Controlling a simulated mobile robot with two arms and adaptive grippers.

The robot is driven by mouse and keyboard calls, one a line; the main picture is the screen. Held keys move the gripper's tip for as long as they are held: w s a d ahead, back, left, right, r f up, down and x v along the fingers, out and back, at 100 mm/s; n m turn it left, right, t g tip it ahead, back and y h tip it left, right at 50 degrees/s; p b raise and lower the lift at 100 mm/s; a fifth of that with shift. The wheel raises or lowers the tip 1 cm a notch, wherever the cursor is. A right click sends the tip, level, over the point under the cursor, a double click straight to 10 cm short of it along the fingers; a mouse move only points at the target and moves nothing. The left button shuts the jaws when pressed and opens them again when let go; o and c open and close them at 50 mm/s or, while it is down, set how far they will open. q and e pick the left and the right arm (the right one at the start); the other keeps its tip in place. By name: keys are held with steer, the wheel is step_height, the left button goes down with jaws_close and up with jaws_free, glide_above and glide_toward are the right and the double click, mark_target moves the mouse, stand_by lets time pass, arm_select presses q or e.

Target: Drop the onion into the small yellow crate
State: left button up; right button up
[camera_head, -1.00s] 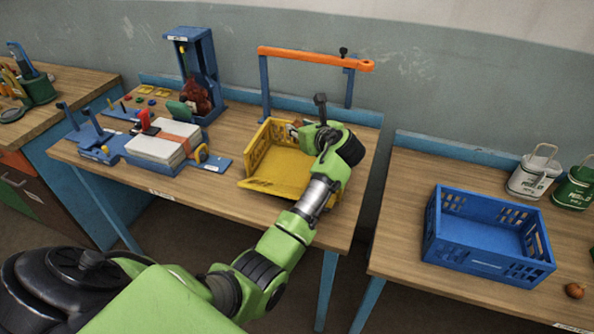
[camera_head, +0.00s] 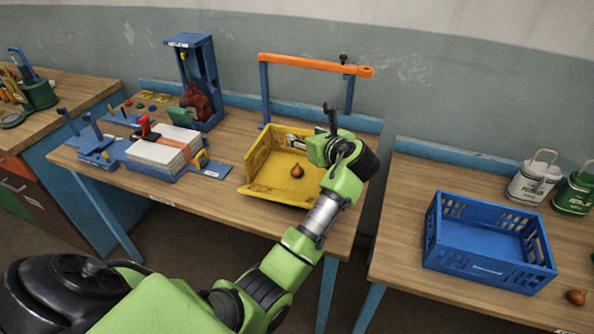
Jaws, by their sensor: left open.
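The small yellow crate (camera_head: 264,185) stands on the middle table with its low side toward me. An onion (camera_head: 297,170), brown and round, lies inside it on the crate's floor. My left gripper (camera_head: 305,139) is above the back right of the crate, open and apart from the onion. The arm's wrist hides the crate's right side. Another onion (camera_head: 576,297) lies on the right table, in front of the blue crate. My right gripper is not in view.
An orange bar on blue posts (camera_head: 315,64) stands behind the yellow crate. A blue crate (camera_head: 487,268) and watering-can-like white (camera_head: 534,180) and green (camera_head: 575,193) containers stand on the right table. A blue fixture with white sacks (camera_head: 163,150) stands left of the yellow crate.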

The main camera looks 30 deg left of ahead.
arm_select(q)
steer(key=v, duration=0.7)
steer(key=shift+d, duration=0.1)
